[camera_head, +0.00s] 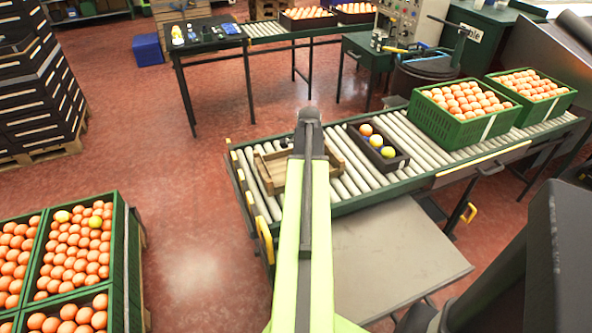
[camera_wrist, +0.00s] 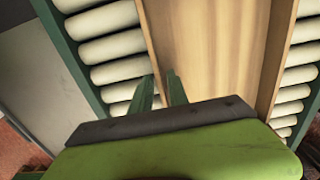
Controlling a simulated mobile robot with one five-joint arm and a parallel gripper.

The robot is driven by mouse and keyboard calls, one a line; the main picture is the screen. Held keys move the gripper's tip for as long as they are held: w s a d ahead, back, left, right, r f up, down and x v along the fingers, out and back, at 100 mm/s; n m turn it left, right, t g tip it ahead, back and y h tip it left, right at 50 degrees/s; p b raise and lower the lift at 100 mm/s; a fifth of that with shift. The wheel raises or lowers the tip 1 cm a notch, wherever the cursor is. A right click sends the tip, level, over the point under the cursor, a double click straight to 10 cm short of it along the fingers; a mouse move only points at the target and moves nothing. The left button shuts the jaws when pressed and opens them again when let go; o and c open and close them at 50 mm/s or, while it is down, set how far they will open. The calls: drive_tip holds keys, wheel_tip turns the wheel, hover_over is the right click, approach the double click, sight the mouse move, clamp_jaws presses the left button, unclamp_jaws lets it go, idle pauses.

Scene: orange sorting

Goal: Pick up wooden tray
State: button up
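The wooden tray (camera_head: 268,172) lies on the near left part of the roller conveyor. My arm covers its middle in the head view. In the wrist view the tray (camera_wrist: 215,45) fills the middle and right, with its pale flat floor and brown side walls. My gripper (camera_wrist: 161,74) is at the tray's left wall, with its two green fingers parted, one on either side of the wall's line. I cannot tell whether they touch the wall. The tray looks empty where it shows. My gripper is hidden behind the arm in the head view.
A dark tray (camera_head: 378,147) with a few coloured balls stands just right of the wooden tray on the conveyor (camera_head: 420,140). Green crates of oranges (camera_head: 465,112) stand further right. More full crates (camera_head: 75,250) stand at the left. The red floor between is clear.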

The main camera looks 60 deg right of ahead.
clamp_jaws()
idle(1.1)
